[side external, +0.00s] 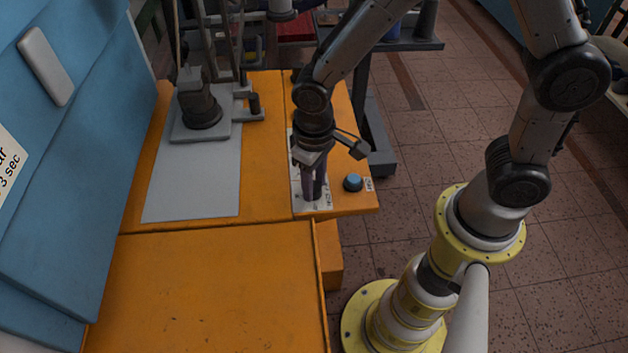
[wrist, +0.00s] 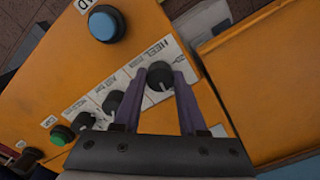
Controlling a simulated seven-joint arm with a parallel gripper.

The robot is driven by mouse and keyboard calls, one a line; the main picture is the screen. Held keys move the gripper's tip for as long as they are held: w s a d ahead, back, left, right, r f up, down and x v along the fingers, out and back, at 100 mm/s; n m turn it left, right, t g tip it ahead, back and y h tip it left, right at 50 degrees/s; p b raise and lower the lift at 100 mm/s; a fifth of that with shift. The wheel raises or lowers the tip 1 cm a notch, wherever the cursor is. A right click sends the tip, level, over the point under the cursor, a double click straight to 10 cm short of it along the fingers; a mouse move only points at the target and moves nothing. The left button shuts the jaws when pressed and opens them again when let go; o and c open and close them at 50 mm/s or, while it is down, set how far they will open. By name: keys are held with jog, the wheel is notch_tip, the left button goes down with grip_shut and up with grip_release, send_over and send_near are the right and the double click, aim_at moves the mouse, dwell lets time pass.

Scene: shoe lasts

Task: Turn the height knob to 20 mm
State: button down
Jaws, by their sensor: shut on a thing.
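The black knob (wrist: 160,75) at the end of a row stands on a white label panel (wrist: 148,56), beside lettering that seems to read "HEEL". I cannot read its scale values. My gripper (wrist: 161,80) has its two purple fingers on either side of this knob, shut on it. A small pale mark shows on the knob's near side. In the side view my gripper (side external: 314,196) points down at the panel (side external: 298,190) on the orange table; the knob there is hidden by the fingers.
Two more black knobs (wrist: 112,101) (wrist: 83,122) and a green button (wrist: 62,135) continue the row. A large blue button (wrist: 103,25) sits apart from it, also in the side view (side external: 353,183). A grey machine base (side external: 203,128) stands left on the orange table (side external: 265,165).

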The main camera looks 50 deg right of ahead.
jog(key=n, duration=0.4)
jog(key=shift+r+n, duration=0.1)
jog(key=shift+n, duration=0.3)
jog(key=n, duration=1)
jog(key=shift+w+n, duration=0.1)
jog(key=shift+n, duration=0.3)
jog(key=n, duration=0.4)
jog(key=shift+n, duration=0.3)
jog(key=shift+c, duration=2.3)
grip_release()
notch_tip(320, 180, up, 14)
